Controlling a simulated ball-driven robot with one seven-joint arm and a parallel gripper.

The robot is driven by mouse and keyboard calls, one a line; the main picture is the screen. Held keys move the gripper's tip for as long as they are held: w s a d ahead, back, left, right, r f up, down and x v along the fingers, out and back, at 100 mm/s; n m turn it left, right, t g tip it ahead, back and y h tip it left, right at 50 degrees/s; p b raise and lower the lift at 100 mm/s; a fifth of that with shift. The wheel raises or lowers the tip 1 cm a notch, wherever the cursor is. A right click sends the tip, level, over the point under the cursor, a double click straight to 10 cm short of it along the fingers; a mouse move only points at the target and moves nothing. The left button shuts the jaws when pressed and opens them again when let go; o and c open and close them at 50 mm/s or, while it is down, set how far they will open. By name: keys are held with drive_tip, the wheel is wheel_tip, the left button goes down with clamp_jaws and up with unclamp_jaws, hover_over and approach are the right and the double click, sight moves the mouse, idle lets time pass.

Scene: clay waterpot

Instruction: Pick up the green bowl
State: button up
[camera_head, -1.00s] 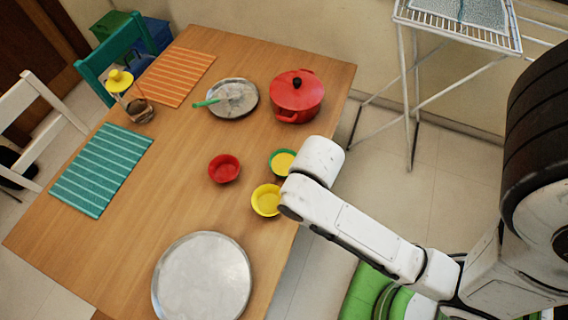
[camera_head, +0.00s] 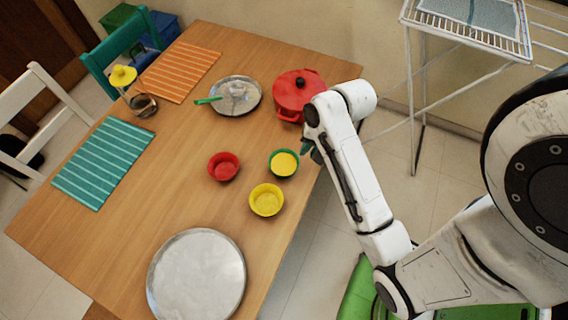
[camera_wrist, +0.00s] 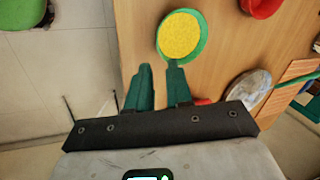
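The green bowl (camera_head: 283,177) stands on the table near its right edge in the head view, with yellow inside. It also shows at the top of the wrist view (camera_wrist: 203,40), upright and uncovered. My gripper (camera_head: 308,150) is just right of the bowl in the head view, partly hidden by my arm. In the wrist view my gripper (camera_wrist: 159,66) shows two teal fingers apart with nothing between them. The right fingertip reaches the bowl's near rim in the picture; I cannot tell if it touches.
A yellow bowl (camera_head: 266,213) and a red bowl (camera_head: 224,179) stand close to the green bowl. A red pot (camera_head: 290,97) is behind it. A metal plate (camera_head: 158,290) is at the front. The table's (camera_head: 115,230) right edge is close to my gripper.

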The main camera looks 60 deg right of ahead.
sight(294, 170)
drive_tip(key=x, duration=1)
drive_tip(key=shift+a+f, duration=0.15)
drive_tip(key=shift+f, duration=0.05)
drive_tip(key=shift+c, duration=0.3)
clamp_jaws()
